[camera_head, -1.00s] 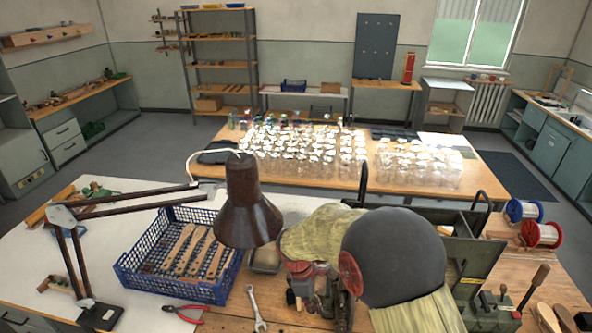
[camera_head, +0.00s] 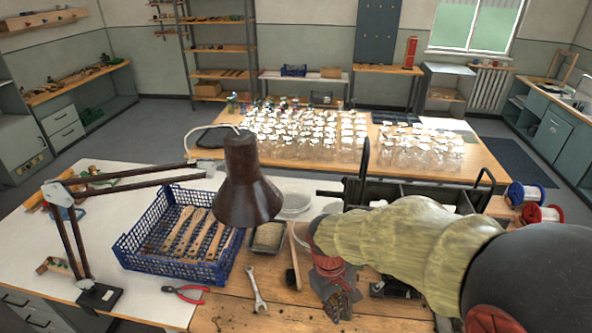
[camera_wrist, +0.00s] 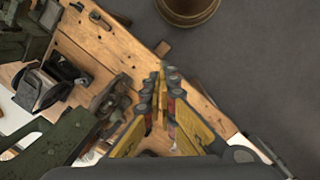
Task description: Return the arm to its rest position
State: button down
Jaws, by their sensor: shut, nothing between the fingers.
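My gripper (camera_wrist: 161,100) shows in the wrist view with its yellow fingers drawn together and nothing between them. It is over the wooden bench (camera_wrist: 95,45), near the bench's edge, with grey floor beyond. In the head view my arm, in a yellow-green sleeve (camera_head: 400,245), reaches in from the right edge over the bench. The sleeve's far end is above the bench middle, and my fingers are hard to make out there.
A blue crate (camera_head: 124,246) holds several wooden handles. A brown desk lamp (camera_head: 246,185), pliers (camera_head: 187,293) and a wrench (camera_head: 256,290) are close by. Wire spools (camera_head: 525,195) stand at the right. Many clear jars (camera_head: 310,140) fill the table behind.

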jog(key=s+d+r+m+t+y+b, duration=0.1)
jog(key=s+d+m+t+b, duration=0.5)
jog(key=b, duration=1)
jog(key=s+d+r, duration=0.1)
jog(key=s+d, duration=0.2)
jog(key=s, duration=0.3)
jog(key=shift+s+d+m, duration=0.25)
jog(key=shift+d+m, duration=0.05)
jog(key=shift+m, duration=0.1)
